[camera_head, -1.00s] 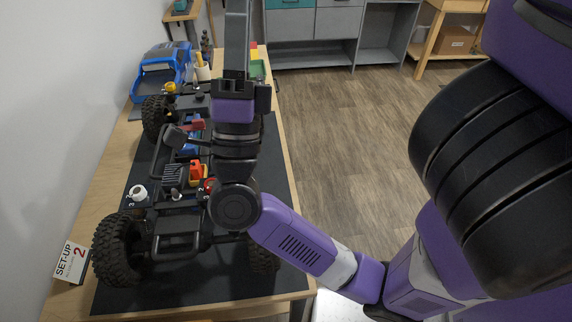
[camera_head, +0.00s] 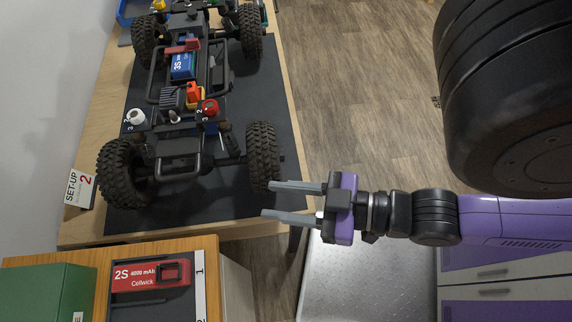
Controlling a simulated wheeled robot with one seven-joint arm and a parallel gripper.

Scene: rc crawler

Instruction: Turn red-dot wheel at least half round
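The RC crawler chassis (camera_head: 180,148) stands on a dark mat with its tyres showing. No red dot on any wheel can be made out. The near right wheel (camera_head: 263,156) is upright, and its outer face is turned away from view. The near left wheel (camera_head: 126,172), far left wheel (camera_head: 146,40) and far right wheel (camera_head: 250,30) also show. My gripper (camera_head: 267,200) is open and empty, its two grey fingers pointing left. Its fingertips are just below the near right wheel in the picture; whether they touch it cannot be told.
A set-up card (camera_head: 79,188) stands at the left. A red battery pack (camera_head: 150,275) and green box (camera_head: 45,293) are on a nearer surface. The floor (camera_head: 350,90) to the right is clear.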

